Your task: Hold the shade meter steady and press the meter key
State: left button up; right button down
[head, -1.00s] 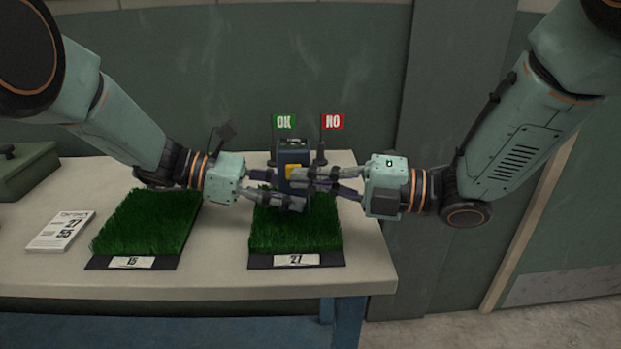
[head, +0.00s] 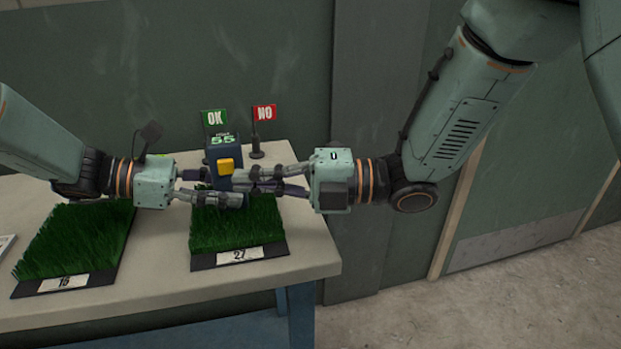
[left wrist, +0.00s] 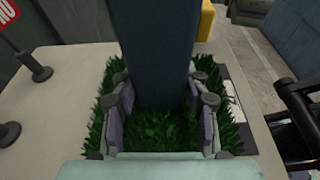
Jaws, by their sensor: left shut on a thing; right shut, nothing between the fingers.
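The shade meter (head: 223,147) is a dark blue upright box with a yellow key (head: 226,166) on its front. Its display reads 55. It stands on or just over the turf sample marked 27 (head: 237,232). My left gripper (head: 232,188) is shut on the meter from the left; the left wrist view shows the fingers on either side of the blue body (left wrist: 157,50). My right gripper (head: 256,181) is shut and empty, its fingertips close to the meter's right side below the key. I cannot tell whether they touch it.
A green OK flag (head: 215,119) and a red NO flag (head: 264,113) stand behind the meter. A second turf sample marked 15 (head: 75,245) lies to the left. The table's bare right end (head: 307,240) is clear.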

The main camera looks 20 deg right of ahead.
pick_arm(q)
jog(key=shift+w, duration=0.1)
pick_arm(e)
jog(key=v, duration=0.8)
jog(key=shift+d, duration=0.35)
jog(key=shift+s+f, duration=0.1)
jog(key=shift+s, duration=0.05)
pick_arm(q)
jog(key=o, duration=0.9)
